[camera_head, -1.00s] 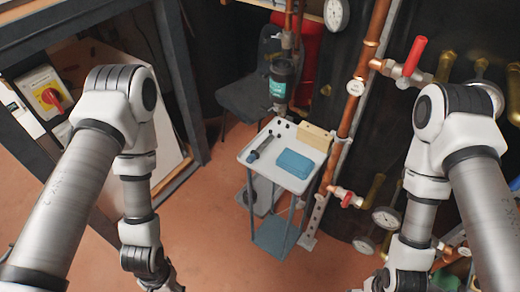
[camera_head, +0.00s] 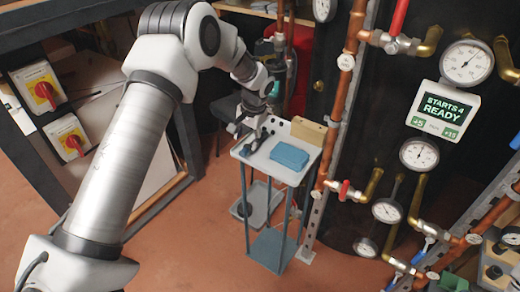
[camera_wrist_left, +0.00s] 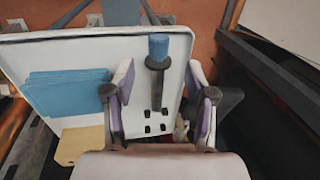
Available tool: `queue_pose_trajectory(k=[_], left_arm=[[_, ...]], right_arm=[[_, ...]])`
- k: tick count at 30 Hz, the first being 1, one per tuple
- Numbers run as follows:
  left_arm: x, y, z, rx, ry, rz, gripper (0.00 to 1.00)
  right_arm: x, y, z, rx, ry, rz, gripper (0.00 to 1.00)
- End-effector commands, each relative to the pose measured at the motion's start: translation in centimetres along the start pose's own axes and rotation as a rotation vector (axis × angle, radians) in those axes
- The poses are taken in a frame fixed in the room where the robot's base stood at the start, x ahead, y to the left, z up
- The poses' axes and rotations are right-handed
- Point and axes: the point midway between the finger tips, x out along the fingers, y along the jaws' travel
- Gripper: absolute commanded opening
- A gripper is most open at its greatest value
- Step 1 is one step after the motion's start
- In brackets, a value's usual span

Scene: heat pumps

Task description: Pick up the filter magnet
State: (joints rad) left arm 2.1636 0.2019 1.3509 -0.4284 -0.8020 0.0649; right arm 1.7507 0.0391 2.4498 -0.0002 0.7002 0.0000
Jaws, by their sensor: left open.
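The filter magnet, a dark rod with a blue end (camera_wrist_left: 158,47), is on the white tray-topped stand (camera_head: 291,182). In the head view the magnet (camera_head: 254,146) shows at the tray's left side, partly hidden by my left gripper (camera_head: 245,126). In the left wrist view my left gripper (camera_wrist_left: 159,82) is open, with one finger on each side of the magnet and a visible gap on both sides. Whether the fingers are down at the magnet's height I cannot tell. My right gripper is out of the head view.
Several small dark holes or pegs (camera_wrist_left: 155,122) are near the tray's edge. A copper pipe (camera_head: 336,118) rises close to the tray's right side.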

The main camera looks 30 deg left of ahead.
Motion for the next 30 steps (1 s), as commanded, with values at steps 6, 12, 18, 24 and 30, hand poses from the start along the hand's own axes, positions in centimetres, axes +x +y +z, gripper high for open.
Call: queue_pose_trajectory(k=[6, 12, 18, 24, 30], left_arm=[[3.6, 0.1, -0.2, 0.001, -0.004, 0.0, 0.56], [5.3, 0.0, -0.3, 0.0, 0.0, 0.0, 0.56], [5.3, 0.1, -0.2, 0.001, -0.001, 0.001, 0.31], [5.3, 0.1, -0.2, 0.001, -0.001, 0.001, 0.0], [5.3, 0.1, -0.2, 0.001, -0.001, 0.001, 0.0]], right_arm=[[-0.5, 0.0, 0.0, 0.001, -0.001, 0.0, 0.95], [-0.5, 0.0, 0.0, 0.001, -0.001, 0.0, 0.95], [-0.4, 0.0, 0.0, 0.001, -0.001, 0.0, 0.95], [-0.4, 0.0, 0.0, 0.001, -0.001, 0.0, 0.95], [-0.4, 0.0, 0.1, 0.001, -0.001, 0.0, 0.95]])
